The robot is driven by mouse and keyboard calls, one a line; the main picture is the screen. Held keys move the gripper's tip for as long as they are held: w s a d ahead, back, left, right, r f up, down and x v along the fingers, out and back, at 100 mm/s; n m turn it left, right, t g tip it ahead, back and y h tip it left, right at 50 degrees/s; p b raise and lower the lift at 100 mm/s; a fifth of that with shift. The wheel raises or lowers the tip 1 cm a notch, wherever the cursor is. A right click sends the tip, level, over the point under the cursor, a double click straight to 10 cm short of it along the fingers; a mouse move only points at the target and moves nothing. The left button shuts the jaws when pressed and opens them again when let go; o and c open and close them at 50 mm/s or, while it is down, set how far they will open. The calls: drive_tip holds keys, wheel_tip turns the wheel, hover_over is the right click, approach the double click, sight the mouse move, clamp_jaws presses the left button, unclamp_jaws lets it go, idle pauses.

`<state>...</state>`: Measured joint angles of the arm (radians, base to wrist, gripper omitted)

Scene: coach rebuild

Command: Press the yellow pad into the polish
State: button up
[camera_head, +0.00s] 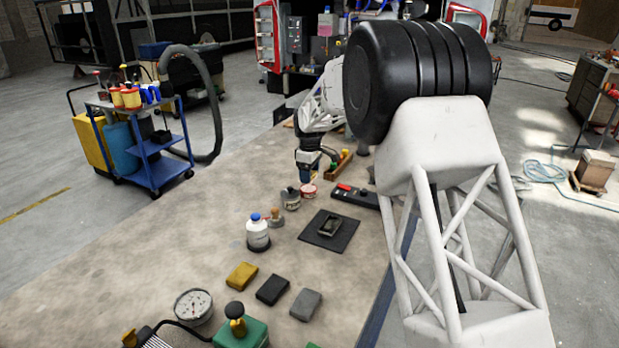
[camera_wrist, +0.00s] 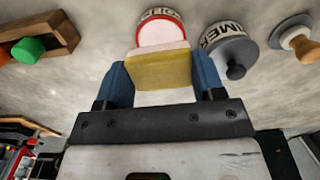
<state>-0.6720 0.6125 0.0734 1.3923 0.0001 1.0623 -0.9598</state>
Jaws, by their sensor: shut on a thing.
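My gripper (camera_wrist: 163,80) is shut on a yellow pad (camera_wrist: 160,72), held between its two blue fingers. The pad has a pale layer along its far edge. In the wrist view the red-rimmed polish tin (camera_wrist: 161,20) lies just past that pale edge, its lettering upside down. The pad overlaps the tin's near side there; I cannot tell whether they touch. In the head view my gripper (camera_head: 309,172) points down above or beside the polish tin (camera_head: 309,190), and the pad is too small to make out.
A grey primer tin (camera_wrist: 234,50) stands right of the polish tin. A wooden-handled stamp-like tool (camera_wrist: 296,40) is farther right. A wooden rack (camera_wrist: 45,38) is at left. A white bottle (camera_head: 258,235), dark mat (camera_head: 329,230) and yellow block (camera_head: 241,275) lie on the bench.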

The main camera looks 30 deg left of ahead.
drive_tip(key=shift+r, duration=1.65)
drive_tip(key=w+d+r+m, duration=0.2)
drive_tip(key=w+d+m, duration=0.7)
drive_tip(key=w+d, duration=0.4)
drive_tip(key=w+d+r+m, duration=0.3)
drive_tip(key=w+d+m, duration=0.75)
drive_tip(key=d, duration=0.55)
drive_tip(key=s+d+f, duration=0.3)
drive_tip(key=d+f, duration=0.8)
drive_tip(key=f, duration=0.2)
drive_tip(key=s+d+f, duration=0.3)
drive_tip(key=d+f, duration=0.8)
drive_tip(key=f, duration=0.3)
drive_tip(key=s+d+f, duration=1.9)
drive_tip(key=s+f, duration=0.1)
drive_tip(key=f, duration=0.2)
drive_tip(key=shift+f+n, duration=0.4)
drive_tip(key=shift+n, duration=0.05)
